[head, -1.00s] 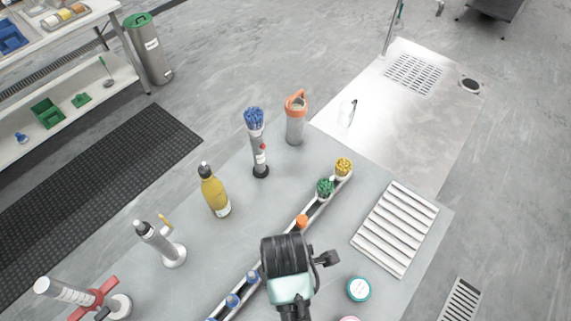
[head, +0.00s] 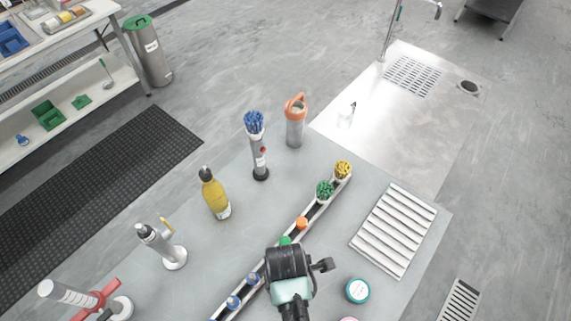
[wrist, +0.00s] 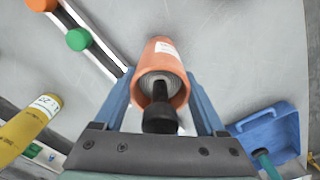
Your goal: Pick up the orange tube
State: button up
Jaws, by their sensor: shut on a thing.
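The orange tube (wrist: 163,62) is in the middle of the wrist view, with a white label and a grey and black end facing the camera. The two blue fingers of my gripper (wrist: 161,104) are shut on it, one on each side. In the head view my wrist (head: 289,262) is over the table beside the long rack, and it hides the fingers and the held tube. An orange cap (head: 302,223) sits in the rack, and it also shows in the wrist view (wrist: 42,4).
The rack (head: 313,212) also holds a green cap (head: 286,240), blue caps (head: 233,302) and green and yellow clusters. A yellow bottle (head: 216,197), a holder of blue sticks (head: 258,150) and an orange-lidded container (head: 295,125) stand beyond. A slatted white plate (head: 394,230) lies right.

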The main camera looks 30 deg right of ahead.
grip_shut()
